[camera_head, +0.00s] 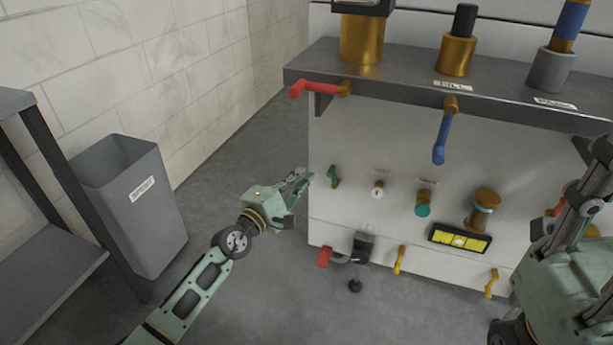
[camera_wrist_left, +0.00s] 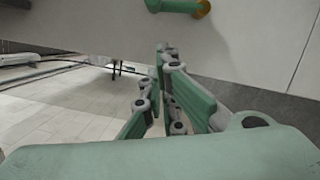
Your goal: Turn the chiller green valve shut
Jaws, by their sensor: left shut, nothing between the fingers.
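The green valve (camera_head: 333,176) is a small handle on the white front panel of the machine, near its left edge. In the left wrist view the green handle (camera_wrist_left: 175,5) shows at the top edge, on a brass-coloured base. My left gripper (camera_head: 303,178) is just left of the valve, with its fingertips pointing toward it. Its fingers (camera_wrist_left: 167,52) are shut and empty, and the valve lies beyond them; whether they touch it I cannot tell. My right gripper (camera_head: 578,205) is at the right edge, partly cut off, in front of the panel; its finger opening is unclear.
A red handle (camera_head: 318,88) juts from the shelf edge above, and a blue handle (camera_head: 441,138) hangs to its right. A red-ended tap (camera_head: 325,257) sticks out below. A grey bin (camera_head: 140,215) stands left.

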